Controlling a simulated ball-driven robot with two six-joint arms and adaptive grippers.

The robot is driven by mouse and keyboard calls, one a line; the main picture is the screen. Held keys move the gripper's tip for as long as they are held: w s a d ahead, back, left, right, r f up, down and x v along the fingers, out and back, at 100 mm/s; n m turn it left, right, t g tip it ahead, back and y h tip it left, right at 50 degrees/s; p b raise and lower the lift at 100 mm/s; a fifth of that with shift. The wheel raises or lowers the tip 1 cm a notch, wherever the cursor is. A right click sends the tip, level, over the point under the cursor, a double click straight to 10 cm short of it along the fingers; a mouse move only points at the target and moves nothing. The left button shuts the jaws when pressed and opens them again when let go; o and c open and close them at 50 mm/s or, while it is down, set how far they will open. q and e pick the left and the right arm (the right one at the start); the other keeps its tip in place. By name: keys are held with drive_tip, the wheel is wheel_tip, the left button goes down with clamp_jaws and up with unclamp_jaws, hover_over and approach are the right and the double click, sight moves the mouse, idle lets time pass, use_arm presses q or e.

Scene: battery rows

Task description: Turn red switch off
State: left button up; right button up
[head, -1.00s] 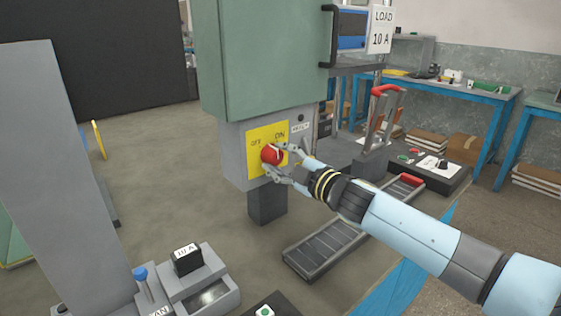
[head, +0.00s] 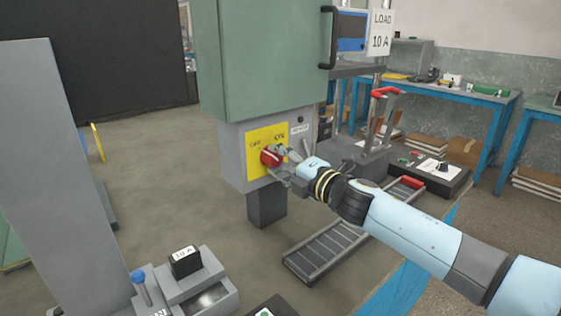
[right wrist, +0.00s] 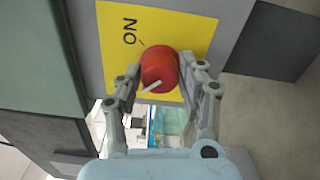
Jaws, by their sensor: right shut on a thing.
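The red switch (head: 267,157) is a round knob with a white mark, on a yellow plate (head: 255,139) lettered OFF on the left and ON on the right. The plate is on the front of a grey box under a green cabinet. My right gripper (head: 279,158) is shut on the knob, one finger on each side, and partly hides it. In the right wrist view the red knob (right wrist: 160,66) sits between the fingertips (right wrist: 164,74), with its white mark at the lower left. My left gripper is not in view.
The green cabinet (head: 262,55) stands above the switch box. A ribbed grey track (head: 335,245) lies on the floor below my right arm. A grey stand with a blue-knobbed lever (head: 138,278) is at the lower left. Blue-legged benches (head: 465,95) stand at the back right.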

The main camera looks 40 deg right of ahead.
drive_tip(key=shift+f, duration=0.1)
idle(0.4)
drive_tip(key=o, duration=0.8)
drive_tip(key=shift+c, duration=0.2)
drive_tip(key=o, duration=0.4)
